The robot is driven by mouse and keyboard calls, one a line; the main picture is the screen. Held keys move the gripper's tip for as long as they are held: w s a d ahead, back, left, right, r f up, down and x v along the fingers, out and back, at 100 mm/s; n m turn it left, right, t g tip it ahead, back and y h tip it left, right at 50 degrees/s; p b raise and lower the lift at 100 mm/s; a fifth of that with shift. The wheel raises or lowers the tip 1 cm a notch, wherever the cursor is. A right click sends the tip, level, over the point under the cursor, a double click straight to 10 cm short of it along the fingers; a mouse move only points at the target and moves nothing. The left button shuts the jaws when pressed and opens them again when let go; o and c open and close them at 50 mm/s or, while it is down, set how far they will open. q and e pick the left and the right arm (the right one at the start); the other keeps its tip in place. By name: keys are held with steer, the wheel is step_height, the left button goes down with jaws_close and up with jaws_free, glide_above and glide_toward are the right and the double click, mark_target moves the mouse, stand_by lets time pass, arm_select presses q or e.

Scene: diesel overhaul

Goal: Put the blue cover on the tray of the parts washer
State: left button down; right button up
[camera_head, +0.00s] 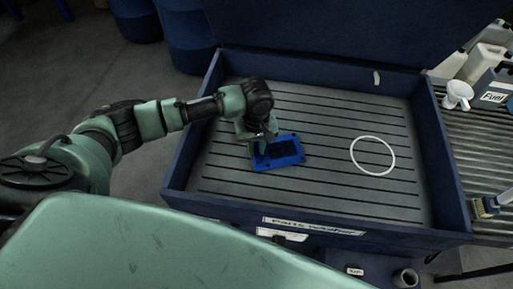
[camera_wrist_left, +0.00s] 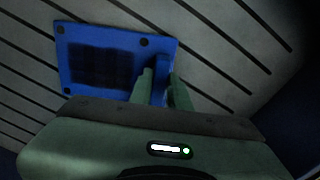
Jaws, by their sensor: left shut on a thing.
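The blue cover (camera_head: 279,160) is a flat rectangular plate with a dark grid panel and dark corner holes. It is over the slatted tray (camera_head: 330,197) of the parts washer, left of the tray's middle. My left gripper (camera_head: 259,144) is at the cover's left part. In the left wrist view the fingers (camera_wrist_left: 161,88) are shut on a raised blue piece of the cover (camera_wrist_left: 102,62). The cover lies on or very close above the slats; I cannot tell which. My right gripper is not in view.
A white ring (camera_head: 373,155) lies on the tray right of the cover. The washer's blue walls (camera_head: 443,160) surround the tray. A side bench (camera_head: 478,150) at the right holds a white funnel (camera_head: 457,95) and a container marked Fuel (camera_head: 494,92). Blue drums (camera_head: 187,38) stand behind.

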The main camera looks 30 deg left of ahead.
arm_select(q)
steer(key=shift+f, duration=0.15)
steer(key=c, duration=1.3)
jaws_free()
steer(key=shift+f, duration=0.1)
step_height(320, 180, up, 12)
steer(key=shift+r+b, duration=0.1)
steer(key=shift+b, duration=0.35)
